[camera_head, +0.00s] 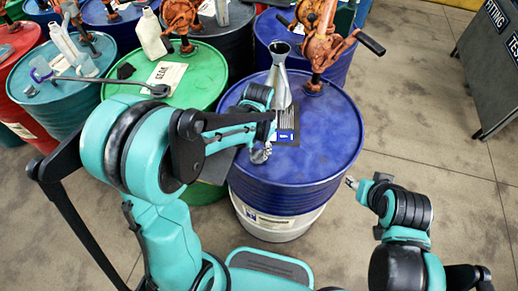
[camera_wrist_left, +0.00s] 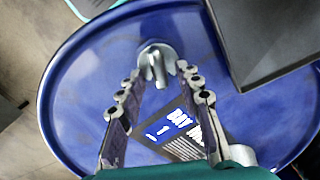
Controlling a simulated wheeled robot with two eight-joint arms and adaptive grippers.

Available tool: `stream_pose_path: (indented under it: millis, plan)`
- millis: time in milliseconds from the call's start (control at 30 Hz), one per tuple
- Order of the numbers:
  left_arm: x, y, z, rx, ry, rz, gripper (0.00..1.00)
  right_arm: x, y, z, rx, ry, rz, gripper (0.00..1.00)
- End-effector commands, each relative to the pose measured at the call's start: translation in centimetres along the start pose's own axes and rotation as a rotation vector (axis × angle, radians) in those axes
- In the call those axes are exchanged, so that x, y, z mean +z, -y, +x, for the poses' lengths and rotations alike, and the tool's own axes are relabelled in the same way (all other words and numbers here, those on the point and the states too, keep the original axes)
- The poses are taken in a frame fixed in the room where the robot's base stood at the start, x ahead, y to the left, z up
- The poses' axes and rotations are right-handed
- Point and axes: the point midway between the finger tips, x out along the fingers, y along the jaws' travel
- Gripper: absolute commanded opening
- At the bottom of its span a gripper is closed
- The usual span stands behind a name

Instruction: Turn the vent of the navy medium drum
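The navy drum (camera_head: 330,150) stands in front of me with a blue top. Its vent (camera_head: 261,156) is a small silver cap near the front left of the top; it also shows in the left wrist view (camera_wrist_left: 157,62). My left gripper (camera_head: 263,143) is low over the drum top. In the left wrist view its fingers (camera_wrist_left: 159,76) are spread apart, with the vent between and just beyond the tips. I cannot tell whether a finger touches it. My right gripper (camera_head: 351,183) is off to the right of the drum, small in view, its fingers unclear.
A silver spouted can (camera_head: 279,80) and a printed label (camera_head: 286,133) are on the drum top behind the vent. An orange hand pump (camera_head: 322,45) rises behind. A green drum (camera_head: 200,75) stands left. A dark grey panel (camera_wrist_left: 275,35) shows near the vent.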

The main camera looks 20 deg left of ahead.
Motion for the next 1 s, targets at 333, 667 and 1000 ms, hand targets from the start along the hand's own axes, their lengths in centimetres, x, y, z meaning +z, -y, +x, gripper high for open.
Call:
stream_pose_path:
  millis: [333, 667, 1000]
  plan:
    - [0.0, 0.0, -1.9, 0.000, 0.000, -0.001, 0.34, 0.0, 0.0, 0.0, 0.000, 0.000, 0.000, 0.47]
    - [0.0, 0.0, -8.9, 0.000, 0.000, 0.000, 0.34, 0.0, 0.0, 0.0, 0.000, 0.000, 0.000, 0.47]
    - [0.0, 0.0, -12.0, 0.000, 0.000, 0.000, 0.34, 0.0, 0.0, 0.0, 0.000, 0.000, 0.000, 0.47]
